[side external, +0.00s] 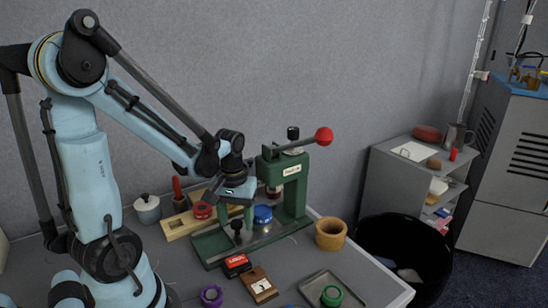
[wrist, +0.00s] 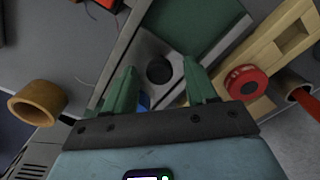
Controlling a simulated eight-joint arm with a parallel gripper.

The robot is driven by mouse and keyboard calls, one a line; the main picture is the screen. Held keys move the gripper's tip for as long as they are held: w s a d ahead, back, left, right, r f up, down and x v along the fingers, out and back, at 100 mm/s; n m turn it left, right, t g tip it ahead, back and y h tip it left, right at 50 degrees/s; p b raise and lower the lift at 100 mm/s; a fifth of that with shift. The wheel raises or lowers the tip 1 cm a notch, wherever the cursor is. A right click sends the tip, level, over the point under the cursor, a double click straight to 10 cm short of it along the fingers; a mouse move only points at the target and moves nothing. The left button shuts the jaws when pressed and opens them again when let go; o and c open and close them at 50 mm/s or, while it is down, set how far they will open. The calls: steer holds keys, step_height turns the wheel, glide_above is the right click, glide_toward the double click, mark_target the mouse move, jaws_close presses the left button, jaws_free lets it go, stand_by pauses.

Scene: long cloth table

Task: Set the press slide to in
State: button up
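The green press (side external: 292,186) stands on the table with a red-ball lever (side external: 323,136) at its upper right. Its grey metal slide (side external: 262,236) lies in the green base and carries a black knob (side external: 237,226); the knob also shows in the wrist view (wrist: 160,69). A blue round piece (side external: 262,213) sits behind the knob, under the press head, and is mostly hidden in the wrist view (wrist: 144,101). My gripper (side external: 235,214) points down above the slide's front. Its green fingers (wrist: 160,72) are open, with the knob between them in the wrist view. Contact is not visible.
A wooden rack (side external: 182,226) with a red ring (side external: 202,210) stands left of the press. A wooden cup (side external: 331,235) is at its right. Red and brown blocks, a purple ring (side external: 211,296) and a metal tray (side external: 318,283) lie in front. A black bin (side external: 405,245) stands beyond the table's right edge.

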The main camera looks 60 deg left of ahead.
steer(key=shift+r, duration=0.1)
step_height(320, 180, up, 12)
stand_by(0.9)
steer(key=shift+s+d+f+t+y, duration=0.55)
steer(key=shift+s+d+t+y, duration=1.05)
steer(key=shift+s+d, duration=0.3)
steer(key=shift+x, duration=6)
steer(key=shift+c, duration=0.4)
jaws_close()
